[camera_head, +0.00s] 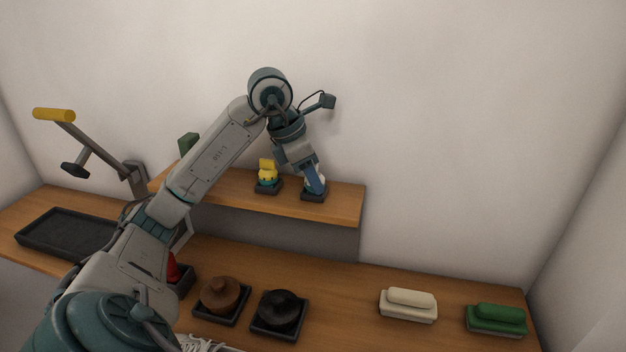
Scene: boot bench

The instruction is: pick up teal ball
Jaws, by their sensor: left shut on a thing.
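My left gripper (316,187) reaches down over the right part of the raised wooden shelf. It is shut on a small, pale thing (308,184) at a small dark stand (313,197). Its fingers cover most of that thing, so I cannot tell its full shape or colour, or whether it touches the stand. No teal ball can be made out clearly. Left of the gripper, a small yellow thing with a teal lower part (267,171) sits on another dark stand. My right gripper is not in view.
The shelf (235,197) stands above the wooden bench (345,290). On the bench are a brown round thing (220,293), a black one (278,310), a cream brush-like block (408,304), a green one (496,318) and an empty black tray (65,232). A yellow-handled lever (95,150) rises at left.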

